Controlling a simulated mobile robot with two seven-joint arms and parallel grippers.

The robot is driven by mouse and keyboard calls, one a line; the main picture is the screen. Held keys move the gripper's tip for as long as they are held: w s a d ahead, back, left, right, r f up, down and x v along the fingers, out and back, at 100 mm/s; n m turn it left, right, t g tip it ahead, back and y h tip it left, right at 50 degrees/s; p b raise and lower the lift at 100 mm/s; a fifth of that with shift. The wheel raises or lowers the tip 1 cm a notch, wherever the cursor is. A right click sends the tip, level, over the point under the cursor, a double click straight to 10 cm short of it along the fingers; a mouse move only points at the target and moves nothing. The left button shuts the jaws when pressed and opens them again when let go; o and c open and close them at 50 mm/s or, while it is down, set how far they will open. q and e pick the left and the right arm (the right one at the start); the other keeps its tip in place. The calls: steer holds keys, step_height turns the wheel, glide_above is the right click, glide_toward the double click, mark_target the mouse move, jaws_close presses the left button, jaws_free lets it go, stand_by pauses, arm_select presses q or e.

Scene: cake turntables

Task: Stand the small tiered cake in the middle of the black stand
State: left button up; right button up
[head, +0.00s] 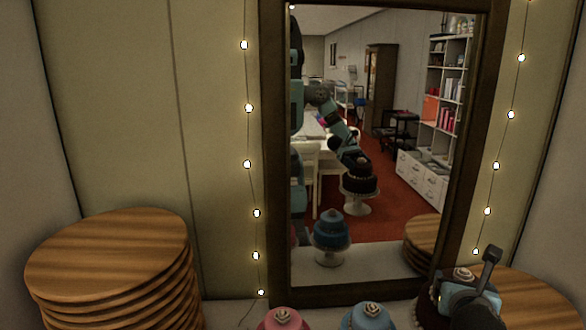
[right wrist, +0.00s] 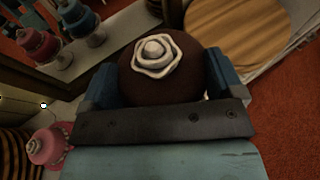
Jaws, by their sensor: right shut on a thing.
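A dark brown cake with a white rosette on top (right wrist: 130,75) fills the middle of the right wrist view. Its edge also shows at the lower right of the head view (head: 427,310). My right gripper (head: 468,288) is shut on this cake, with one blue finger on each side of it in the right wrist view (right wrist: 162,82). In the mirror, the brown cake shows on a white footed stand; I cannot tell whether that stand rests on anything. I see no black stand. My left gripper is not in view.
A pink cake (head: 283,319) and a blue cake (head: 367,317) stand at the bottom edge. Stacked round wooden boards (head: 110,262) are at left, with another wooden board (head: 530,300) at right. A dark-framed mirror (head: 272,150) stands behind.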

steer(key=s+a+f+n+t+y+p, duration=0.1)
steer(key=s+a+f+n+y+p, duration=0.2)
steer(key=s+a+f+y, duration=0.3)
steer(key=s+a+f+n, duration=0.1)
steer(key=s+a, duration=0.2)
steer(key=shift+s+a+n, duration=0.2)
steer(key=shift+s+n, duration=0.15)
steer(key=shift+n, duration=0.05)
stand_by(0.5)
steer(key=shift+f, duration=0.1)
stand_by(0.4)
